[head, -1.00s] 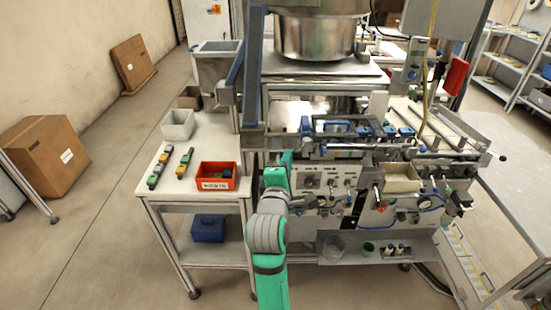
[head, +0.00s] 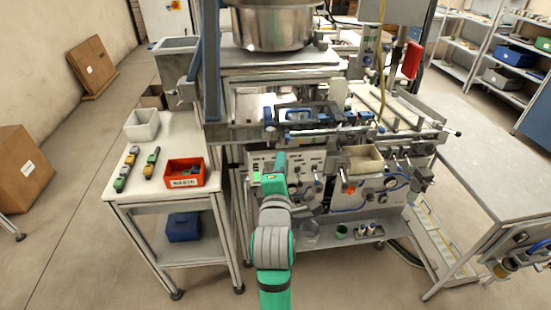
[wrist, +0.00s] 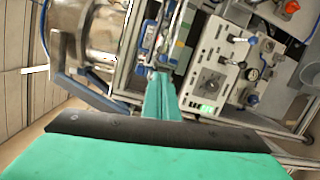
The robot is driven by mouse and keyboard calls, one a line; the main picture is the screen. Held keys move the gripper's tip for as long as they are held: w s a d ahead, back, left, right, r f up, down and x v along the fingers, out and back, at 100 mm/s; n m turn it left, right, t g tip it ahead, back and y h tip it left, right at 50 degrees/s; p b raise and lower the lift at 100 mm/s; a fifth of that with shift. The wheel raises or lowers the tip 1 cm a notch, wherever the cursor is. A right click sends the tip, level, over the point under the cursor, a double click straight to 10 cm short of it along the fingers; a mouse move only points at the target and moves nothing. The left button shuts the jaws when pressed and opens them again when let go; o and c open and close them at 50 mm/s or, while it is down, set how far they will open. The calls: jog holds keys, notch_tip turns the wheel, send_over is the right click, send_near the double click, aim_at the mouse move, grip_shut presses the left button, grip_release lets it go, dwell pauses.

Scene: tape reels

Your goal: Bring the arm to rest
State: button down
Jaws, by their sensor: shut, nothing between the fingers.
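My arm reaches up from the bottom middle of the head view, with green links and grey joints. My gripper (head: 280,159) is at its far end, a narrow green shape in front of the machine's control panel (head: 290,167). In the wrist view my gripper (wrist: 161,80) shows as a narrow green wedge with its fingers together and nothing held. The panel (wrist: 212,78) is to its right there. From these views I cannot tell how far the fingertips are from the machine.
Left of the arm is a side table (head: 190,131) with a red bin (head: 185,181), a white bin (head: 141,133) and small coloured parts. A blue bin (head: 183,227) is on its lower shelf. A metal bowl (head: 272,28) tops the machine. A grey table (head: 490,160) stands right. Floor at left is open.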

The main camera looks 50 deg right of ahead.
jog(key=shift+s+d, duration=0.1)
jog(key=shift+s, duration=0.55)
jog(key=shift+w, duration=0.1)
jog(key=s+a+f+m+t+y, duration=0.2)
jog(key=a+f+y, duration=0.1)
jog(key=a+f, duration=0.9)
jog(key=s+a+f+m+t+y, duration=0.15)
jog(key=a+f+y, duration=0.25)
jog(key=a+f, duration=0.8)
jog(key=s+a+f+m+y, duration=0.2)
jog(key=s+a+m+y, duration=0.4)
jog(key=s+a, duration=1.2)
jog(key=s+t, duration=0.1)
jog(key=s, duration=0.3)
jog(key=shift+a, duration=0.2)
